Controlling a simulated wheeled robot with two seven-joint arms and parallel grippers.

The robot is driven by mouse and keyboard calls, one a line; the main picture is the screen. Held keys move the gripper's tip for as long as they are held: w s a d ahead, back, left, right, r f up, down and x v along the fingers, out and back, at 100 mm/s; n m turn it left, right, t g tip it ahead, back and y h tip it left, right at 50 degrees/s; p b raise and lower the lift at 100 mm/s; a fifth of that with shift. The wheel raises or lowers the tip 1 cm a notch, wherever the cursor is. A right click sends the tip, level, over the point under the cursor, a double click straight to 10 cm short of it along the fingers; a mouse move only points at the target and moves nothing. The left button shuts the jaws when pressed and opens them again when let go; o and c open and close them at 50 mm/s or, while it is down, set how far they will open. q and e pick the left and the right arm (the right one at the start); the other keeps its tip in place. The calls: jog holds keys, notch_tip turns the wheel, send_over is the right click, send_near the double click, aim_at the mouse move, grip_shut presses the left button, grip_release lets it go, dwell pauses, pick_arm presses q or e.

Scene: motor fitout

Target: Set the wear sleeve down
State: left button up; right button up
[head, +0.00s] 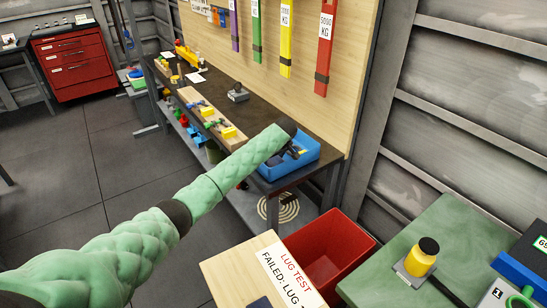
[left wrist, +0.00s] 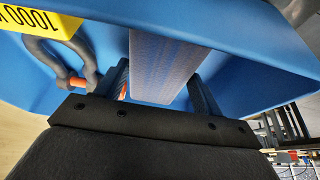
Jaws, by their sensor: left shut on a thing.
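The wear sleeve (left wrist: 165,68) is a flat grey-blue band in the left wrist view. My left gripper (left wrist: 162,84) is shut on it, with one dark finger on each side. In the head view my left gripper (head: 293,145) is over the blue bin (head: 297,170) at the near end of the workbench, and the arm's end hides part of the bin. The bin's blue walls (left wrist: 262,50) fill much of the left wrist view behind the sleeve. I cannot tell whether the sleeve touches the bin. My right gripper is not in view.
A dark shackle (left wrist: 88,60) with an orange pin and a yellow tag (left wrist: 42,20) are beside the sleeve. A red bin (head: 330,245) stands nearer, by a light wooden surface (head: 225,272). Colored slings (head: 325,50) hang on the board behind the workbench (head: 255,112).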

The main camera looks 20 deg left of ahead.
pick_arm(q)
jog(key=shift+f, duration=0.1)
jog(key=o, duration=1)
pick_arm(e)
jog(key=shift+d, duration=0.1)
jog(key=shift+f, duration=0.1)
pick_arm(q)
jog(key=shift+d+r, duration=0.2)
jog(key=shift+r, duration=0.2)
jog(key=shift+b+v, duration=1.8)
jog(key=shift+v, duration=3.9)
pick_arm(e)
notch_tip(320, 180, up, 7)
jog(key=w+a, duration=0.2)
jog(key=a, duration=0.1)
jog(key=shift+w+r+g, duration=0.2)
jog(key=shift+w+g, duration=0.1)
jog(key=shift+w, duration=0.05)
pick_arm(q)
jog(key=shift+a, duration=0.1)
